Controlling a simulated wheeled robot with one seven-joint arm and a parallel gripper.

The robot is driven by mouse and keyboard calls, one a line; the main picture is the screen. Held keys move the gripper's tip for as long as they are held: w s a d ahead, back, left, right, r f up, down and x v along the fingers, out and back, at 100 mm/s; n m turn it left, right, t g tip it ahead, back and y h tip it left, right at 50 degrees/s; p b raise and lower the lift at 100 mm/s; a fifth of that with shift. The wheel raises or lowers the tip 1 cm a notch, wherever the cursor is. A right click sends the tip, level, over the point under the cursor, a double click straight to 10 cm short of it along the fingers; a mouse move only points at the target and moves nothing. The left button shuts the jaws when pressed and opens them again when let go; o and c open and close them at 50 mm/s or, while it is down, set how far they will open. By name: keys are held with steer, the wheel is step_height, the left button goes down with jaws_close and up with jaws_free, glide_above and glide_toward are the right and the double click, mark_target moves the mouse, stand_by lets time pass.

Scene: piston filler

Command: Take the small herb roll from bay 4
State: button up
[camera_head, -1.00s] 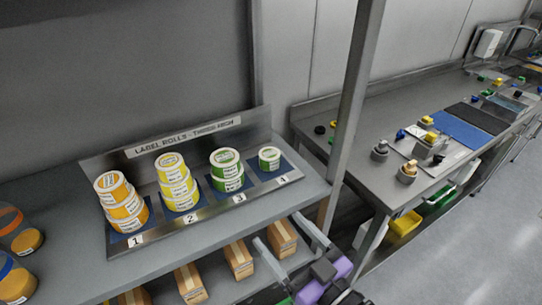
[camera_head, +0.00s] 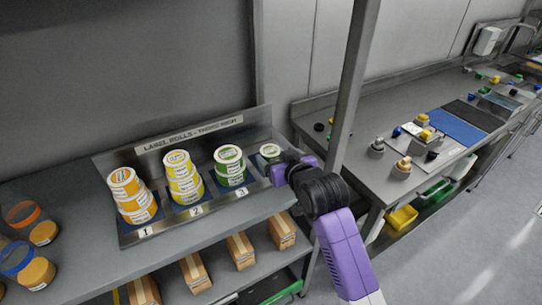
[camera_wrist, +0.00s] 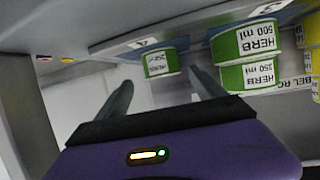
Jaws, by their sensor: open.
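The small herb roll, green with a white top, stands alone in bay 4 at the right end of the label-roll rack (camera_head: 128,236). In the head view its top (camera_head: 270,151) shows behind my gripper (camera_head: 283,168), and its lower part is hidden. In the wrist view, where the picture is upside down, the small herb roll (camera_wrist: 161,63) appears ahead, between and beyond the two dark fingers of my gripper (camera_wrist: 160,88). The fingers are apart and empty, and they do not appear to touch the roll.
Bay 3 beside it holds stacked green herb rolls (camera_head: 230,166); one reads 500 ml in the wrist view. Yellow rolls (camera_head: 183,177) fill bay 2 and orange rolls (camera_head: 131,195) bay 1. A grey post (camera_head: 352,85) stands right of the rack. Cardboard boxes (camera_head: 240,250) sit below.

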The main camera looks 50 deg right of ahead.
mark_target(267, 148)
steer(key=shift+p+x, duration=0.85)
steer(key=shift+x, duration=3.05)
steer(key=shift+a+r, duration=0.1)
steer(key=shift+a, duration=0.15)
steer(key=c, duration=1.6)
steer(key=shift+o, duration=0.2)
steer(key=shift+w+r, duration=0.1)
